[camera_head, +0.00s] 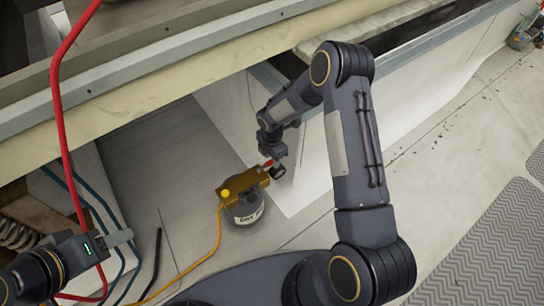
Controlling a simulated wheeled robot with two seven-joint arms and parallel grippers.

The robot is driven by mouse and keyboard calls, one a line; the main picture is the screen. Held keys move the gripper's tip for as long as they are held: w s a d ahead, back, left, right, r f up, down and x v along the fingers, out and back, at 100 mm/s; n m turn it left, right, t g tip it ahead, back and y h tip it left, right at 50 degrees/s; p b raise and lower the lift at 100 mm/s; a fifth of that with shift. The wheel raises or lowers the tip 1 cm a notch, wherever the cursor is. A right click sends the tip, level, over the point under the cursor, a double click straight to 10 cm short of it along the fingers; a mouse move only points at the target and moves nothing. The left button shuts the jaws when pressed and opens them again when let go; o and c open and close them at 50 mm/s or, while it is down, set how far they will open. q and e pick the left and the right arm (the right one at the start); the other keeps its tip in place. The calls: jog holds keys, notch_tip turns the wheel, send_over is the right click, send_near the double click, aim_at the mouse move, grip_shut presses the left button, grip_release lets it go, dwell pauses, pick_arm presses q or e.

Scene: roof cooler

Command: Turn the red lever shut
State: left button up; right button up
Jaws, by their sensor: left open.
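The red lever (267,163) shows as a small red piece at the upper right end of a yellow block (240,187). The block sits over a dark canister with a pale lettered label (246,214) on the floor. My right gripper (275,168) is right at the lever and covers part of it. I cannot tell whether its fingers are around the lever or beside it, or how far they are apart.
A red hose (57,110) hangs down the left side, and a yellow hose (205,255) runs from the block along the floor. A coil spring (17,235) lies at the left edge.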

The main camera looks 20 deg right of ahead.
aim_at(272, 161)
notch_tip(272, 161, up, 8)
jog(key=shift+f+p, duration=0.15)
jog(key=shift+p, duration=1.1)
jog(key=shift+s, duration=0.1)
